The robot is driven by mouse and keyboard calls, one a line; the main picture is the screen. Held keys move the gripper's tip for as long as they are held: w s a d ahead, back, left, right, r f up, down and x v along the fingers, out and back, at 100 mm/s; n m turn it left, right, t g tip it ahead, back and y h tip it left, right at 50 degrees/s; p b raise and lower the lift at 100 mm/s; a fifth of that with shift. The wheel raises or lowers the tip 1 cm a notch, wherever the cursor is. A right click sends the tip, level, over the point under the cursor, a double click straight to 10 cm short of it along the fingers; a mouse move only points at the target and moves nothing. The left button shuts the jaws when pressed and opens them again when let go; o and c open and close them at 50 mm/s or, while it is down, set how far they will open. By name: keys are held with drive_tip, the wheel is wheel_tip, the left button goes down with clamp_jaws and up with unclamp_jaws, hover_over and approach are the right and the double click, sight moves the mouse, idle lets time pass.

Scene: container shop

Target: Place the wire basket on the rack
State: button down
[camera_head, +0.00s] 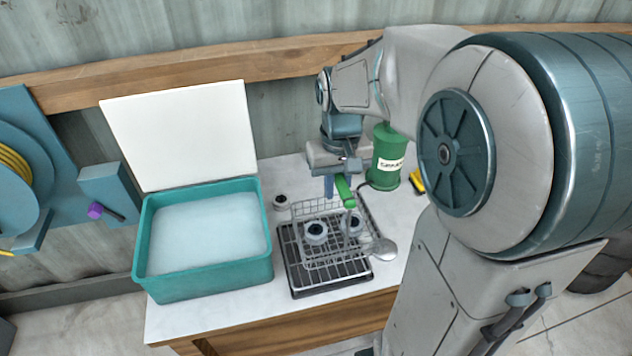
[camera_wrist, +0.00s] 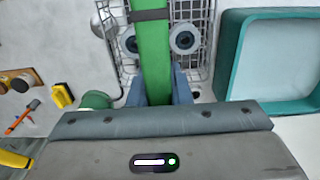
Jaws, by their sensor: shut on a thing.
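The wire basket (camera_head: 330,232) has a green handle that rises to my gripper (camera_head: 338,186). My gripper is shut on this green handle, which fills the space between the fingers in the wrist view (camera_wrist: 157,92). Two round grey parts with dark centres (camera_head: 316,231) show within the basket's wires, one partly behind the handle. The dark rack (camera_head: 312,281) lies on the white worktop, in front of and under the basket in the head view. The basket overlaps the rack's back part; I cannot tell whether they touch.
A teal tub (camera_head: 205,279) of pale liquid with its white lid raised stands left of the rack. A green canister (camera_head: 386,160) stands behind right. A metal ladle-like piece (camera_head: 381,249) is right of the basket. A small round part (camera_head: 280,201) lies behind left.

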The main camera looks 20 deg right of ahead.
wheel_tip(320, 180, down, 6)
drive_tip(key=w+a+p, duration=0.1)
drive_tip(key=w+a, duration=0.1)
drive_tip(key=shift+r, duration=0.15)
drive_tip(key=shift+w, duration=0.1)
drive_tip(key=shift+f, duration=0.25)
drive_tip(key=c, duration=1.3)
unclamp_jaws()
drive_tip(key=shift+r, duration=0.15)
